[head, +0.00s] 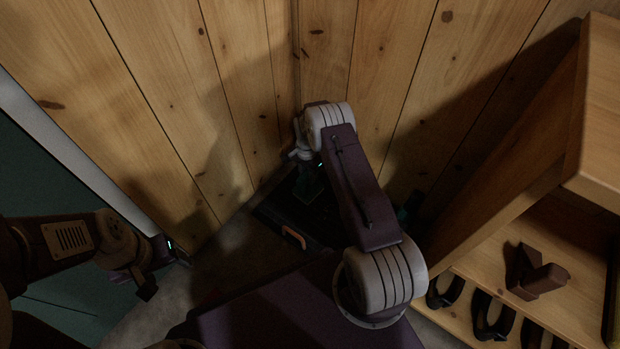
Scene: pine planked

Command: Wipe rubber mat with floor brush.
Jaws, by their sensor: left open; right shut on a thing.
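My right gripper (305,160) is low in the corner where the plank walls meet, partly hidden by my own arm. It is shut on a dark green thing, probably the floor brush (309,187), whose lower end is in deep shadow. Below it is a dark, flat surface (325,218), which may be the rubber mat; its outline is hard to make out, and I cannot tell whether the brush touches it. My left gripper (166,272) is open and empty at the left, well apart from the brush.
An orange handle-like loop (294,237) is at the front of the dark surface. A wooden shelf unit (520,150) stands at the right, with a brown object (536,272) and several dark hoops (492,318). Plank walls (230,90) close off the corner. A green door-like panel (50,200) is at the left.

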